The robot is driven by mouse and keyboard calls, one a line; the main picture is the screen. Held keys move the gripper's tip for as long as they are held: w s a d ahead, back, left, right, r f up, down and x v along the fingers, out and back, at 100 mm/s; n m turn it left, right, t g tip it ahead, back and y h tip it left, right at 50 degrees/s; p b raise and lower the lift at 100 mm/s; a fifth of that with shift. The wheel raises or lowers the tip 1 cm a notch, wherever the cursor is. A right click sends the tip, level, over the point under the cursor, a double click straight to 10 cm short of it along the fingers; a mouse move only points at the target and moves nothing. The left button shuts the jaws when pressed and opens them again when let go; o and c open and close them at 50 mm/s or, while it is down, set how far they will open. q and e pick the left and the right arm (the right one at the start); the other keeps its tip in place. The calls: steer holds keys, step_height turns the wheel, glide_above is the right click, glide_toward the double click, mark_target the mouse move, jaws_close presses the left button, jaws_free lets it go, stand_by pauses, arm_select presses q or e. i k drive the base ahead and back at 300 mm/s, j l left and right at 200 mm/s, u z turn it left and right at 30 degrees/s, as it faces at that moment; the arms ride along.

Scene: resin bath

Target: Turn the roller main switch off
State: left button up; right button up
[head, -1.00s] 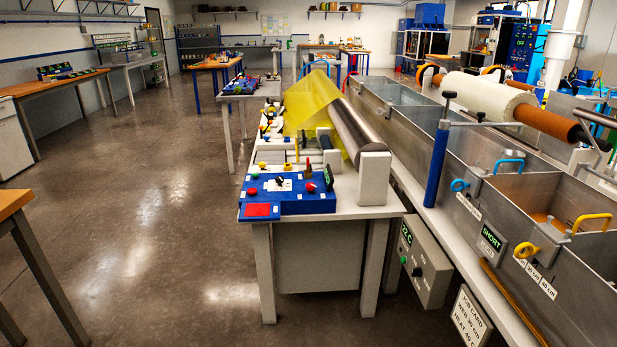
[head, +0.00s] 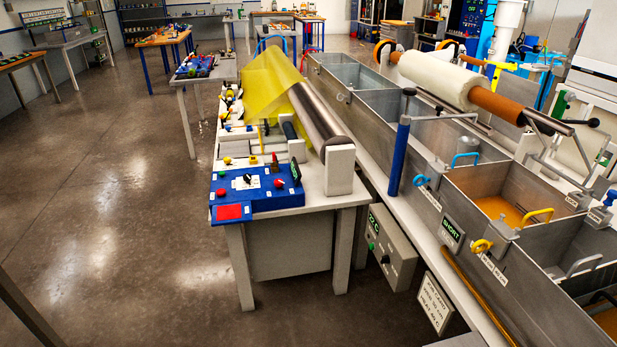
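A blue control box (head: 262,196) sits on the near end of the white bench. It carries a white plate with a small dark knob (head: 248,179), a red button (head: 279,184), another red button (head: 221,192), a dark red upright lever (head: 275,162) and a dark upright piece (head: 296,174). A red pad (head: 229,212) is at its front. I cannot tell which of these is the roller main switch, or how it is set. A grey box (head: 390,248) below the bath has a 22 C display, a green button and a black knob. Neither gripper is in view.
The long metal bath (head: 400,130) runs along the right, with a white roll (head: 437,80) above. Floor left of the bench (head: 110,200) is clear.

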mark_target(279, 183)
steer(key=i+j+z, duration=0.55)
steer(key=j, duration=0.25)
steer(key=i+j+z, duration=0.25)
steer(key=j, duration=0.2)
